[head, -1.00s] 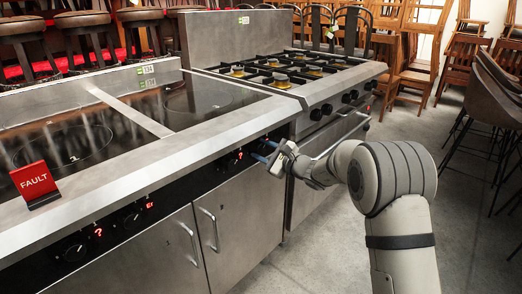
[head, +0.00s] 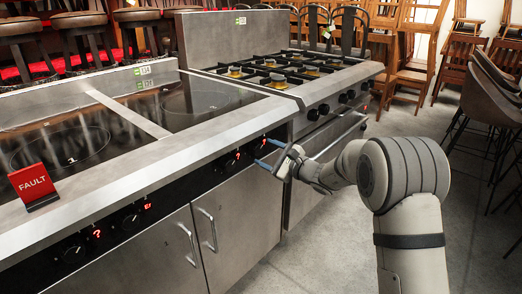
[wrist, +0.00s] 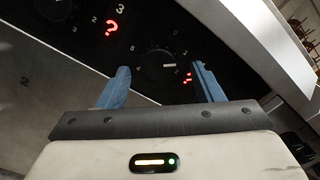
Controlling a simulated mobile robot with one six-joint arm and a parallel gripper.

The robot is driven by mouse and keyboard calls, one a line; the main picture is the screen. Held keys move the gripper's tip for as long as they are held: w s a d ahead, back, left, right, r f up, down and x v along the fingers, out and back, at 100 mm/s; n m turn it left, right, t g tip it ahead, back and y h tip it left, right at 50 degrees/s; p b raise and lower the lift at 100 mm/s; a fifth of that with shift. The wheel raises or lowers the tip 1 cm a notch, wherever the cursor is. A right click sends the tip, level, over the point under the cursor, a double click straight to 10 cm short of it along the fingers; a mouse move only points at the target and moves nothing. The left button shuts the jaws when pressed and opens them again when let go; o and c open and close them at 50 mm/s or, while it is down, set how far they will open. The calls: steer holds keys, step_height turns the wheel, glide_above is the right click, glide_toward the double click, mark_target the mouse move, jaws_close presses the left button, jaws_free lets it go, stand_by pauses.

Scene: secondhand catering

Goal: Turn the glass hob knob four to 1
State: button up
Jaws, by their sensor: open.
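The glass hob (head: 185,110) is set in a steel counter, with a row of black knobs on its front panel. One black round knob (wrist: 155,66) lies between and beyond my fingertips in the wrist view; its pale pointer mark lies about level, at its right half. A red display, too small to read, glows beside it. Another knob (wrist: 54,8) shows at the upper left, beside a red question mark and a printed 3. My gripper (head: 262,152) is open in front of the rightmost hob knob (head: 259,150). It shows open and empty in the wrist view (wrist: 161,68).
A red FAULT sign (head: 33,185) stands on the hob's left part. A gas range (head: 290,75) adjoins on the right, with knobs and an oven handle (head: 340,135) near my arm. Cupboard doors with handles (head: 208,230) lie below.

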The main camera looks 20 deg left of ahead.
steer(key=shift+v, duration=2.3)
steer(key=s+d+r+n+g+h+p, duration=0.2)
steer(key=s+d+r+n+g+p, duration=0.15)
steer(key=s+r+p, duration=0.35)
steer(key=s+d+r+n+g+h+p, duration=0.2)
steer(key=s+d+r+n+p, duration=0.3)
steer(key=s, duration=0.3)
steer(key=s+d+r+n+h+p, duration=0.2)
steer(key=s+d+r+h+p, duration=0.1)
steer(key=s+d, duration=0.3)
steer(key=s+d+r+n+h+p, duration=0.2)
steer(key=s+d+r+h+p, duration=0.2)
steer(key=s+d, duration=0.3)
steer(key=s+d+r+n+t+h+p, duration=0.1)
steer(key=s+d+h+p, duration=0.4)
steer(key=d, duration=0.8)
step_height(320, 180, up, 3)
steer(key=shift+s+f+n+h, duration=0.25)
steer(key=shift+s+n, duration=0.2)
steer(key=shift+s, duration=0.7)
steer(key=shift+c, duration=0.3)
